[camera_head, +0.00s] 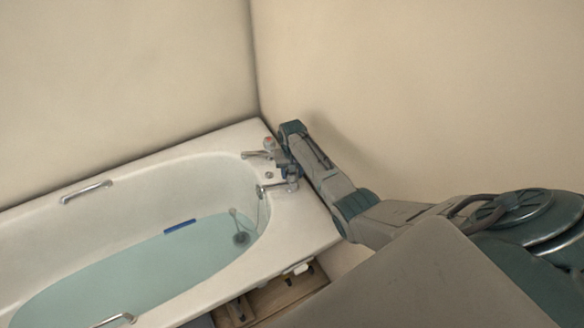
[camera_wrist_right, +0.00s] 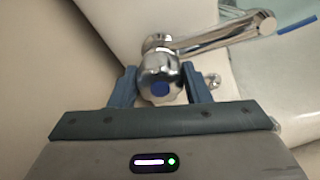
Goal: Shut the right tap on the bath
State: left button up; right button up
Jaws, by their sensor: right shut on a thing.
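The bath (camera_head: 315,228) stands in the corner with two chrome taps at its far right end. The left tap (camera_head: 269,145) has a red cap. The right tap (camera_head: 274,187) is nearer, partly hidden by my right gripper in the head view. In the wrist view the right tap's handle (camera_wrist_right: 160,80) has a blue cap, and its chrome spout (camera_wrist_right: 225,35) reaches to the upper right. My right gripper (camera_wrist_right: 160,90) is shut on this handle, with one blue-grey finger on each side. My left gripper is not in view.
Water (camera_head: 130,275) stands in the bath, with a blue strip (camera_head: 180,227) at its edge. A chrome grab handle (camera_head: 87,191) is on the far rim. A wooden crate (camera_head: 285,293) is beside the near side. Walls stand close behind the taps.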

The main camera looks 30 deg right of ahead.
jog(key=m+p, duration=0.2)
jog(key=m, duration=0.1)
jog(key=shift+r+m, duration=0.2)
jog(key=shift+m, duration=0.1)
jog(key=m+p, duration=0.2)
jog(key=m, duration=0.1)
jog(key=shift+w+m, duration=0.1)
jog(key=shift+m, duration=0.2)
jog(key=m+p, duration=0.1)
jog(key=m, duration=0.2)
jog(key=shift+m, duration=0.4)
jog(key=shift+f+m+p, duration=0.1)
jog(key=shift+m+p, duration=0.4)
jog(key=shift+m, duration=1.4)
jog(key=shift+w, duration=0.1)
jog(key=o, duration=1)
jog(key=shift+f, duration=0.1)
